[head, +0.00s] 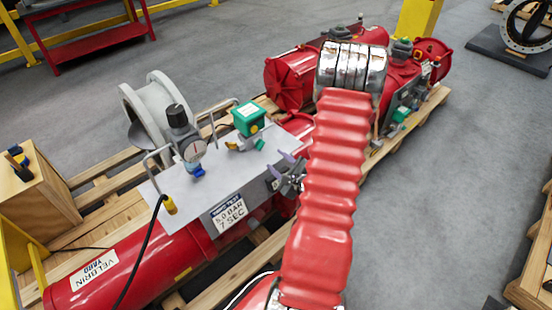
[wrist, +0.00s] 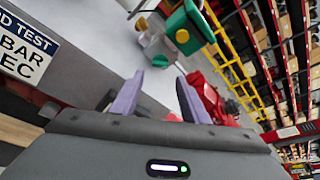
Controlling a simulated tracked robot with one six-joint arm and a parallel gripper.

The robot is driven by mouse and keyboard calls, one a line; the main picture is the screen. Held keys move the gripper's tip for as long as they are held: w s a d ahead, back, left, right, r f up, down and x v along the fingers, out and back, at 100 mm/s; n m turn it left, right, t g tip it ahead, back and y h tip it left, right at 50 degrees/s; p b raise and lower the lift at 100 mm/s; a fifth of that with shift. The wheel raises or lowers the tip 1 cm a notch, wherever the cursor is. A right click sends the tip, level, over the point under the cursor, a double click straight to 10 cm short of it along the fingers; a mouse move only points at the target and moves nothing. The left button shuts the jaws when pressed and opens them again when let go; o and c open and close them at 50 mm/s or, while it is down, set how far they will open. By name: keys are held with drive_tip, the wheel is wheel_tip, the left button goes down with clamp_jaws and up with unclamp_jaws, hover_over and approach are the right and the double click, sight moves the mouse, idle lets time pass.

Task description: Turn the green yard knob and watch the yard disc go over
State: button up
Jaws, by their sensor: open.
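My gripper (head: 281,164) is open and empty, its two purple fingers spread and pointing toward the grey panel (head: 175,187). In the wrist view the fingers (wrist: 160,80) stand apart with only background between them. A small green knob (head: 260,144) sits on a metal fitting below a green box (head: 248,118) with a yellow round part; the gripper is to its lower right, apart from it. The wrist view shows the green box (wrist: 186,22) above the fingers. A grey flanged valve (head: 155,85) stands behind the panel; a grey disc-like part (head: 142,134) shows at its opening, partly hidden.
A gauge with a black top (head: 177,116) and metal hoop handles stand on the panel. A red cylinder labelled YARD (head: 95,272) lies in front. Another red actuator (head: 400,75) stands at the back right, partly behind my arm.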

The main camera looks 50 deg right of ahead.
drive_tip(key=w+a+r+n+y, duration=0.1)
drive_tip(key=a, duration=0.1)
drive_tip(key=w+a+r+n+y, duration=0.1)
drive_tip(key=w+a+r, duration=0.1)
drive_tip(key=w+a+r+n+t+y, duration=0.1)
drive_tip(key=a+r, duration=0.1)
drive_tip(key=shift+w, duration=0.3)
drive_tip(key=shift+c, duration=1.4)
drive_tip(key=w+a+r+n+g+y, duration=0.15)
drive_tip(key=a+r+n+y, duration=0.4)
drive_tip(key=a, duration=0.65)
drive_tip(key=w+a+r+n+g+y, duration=0.1)
drive_tip(key=a+r+n+g+y, duration=0.35)
drive_tip(key=a, duration=0.75)
drive_tip(key=s+a+r+n+g, duration=0.5)
drive_tip(key=s+a+n, duration=0.5)
drive_tip(key=a+n, duration=0.15)
drive_tip(key=s+d+r+n+t+h, duration=0.1)
drive_tip(key=s+d+r+n+h, duration=0.2)
drive_tip(key=s+r+n+h, duration=0.4)
drive_tip(key=shift+r+t+h, duration=0.35)
drive_tip(key=shift+t+h, duration=0.05)
drive_tip(key=shift+h, duration=0.1)
drive_tip(key=shift+a, duration=0.1)
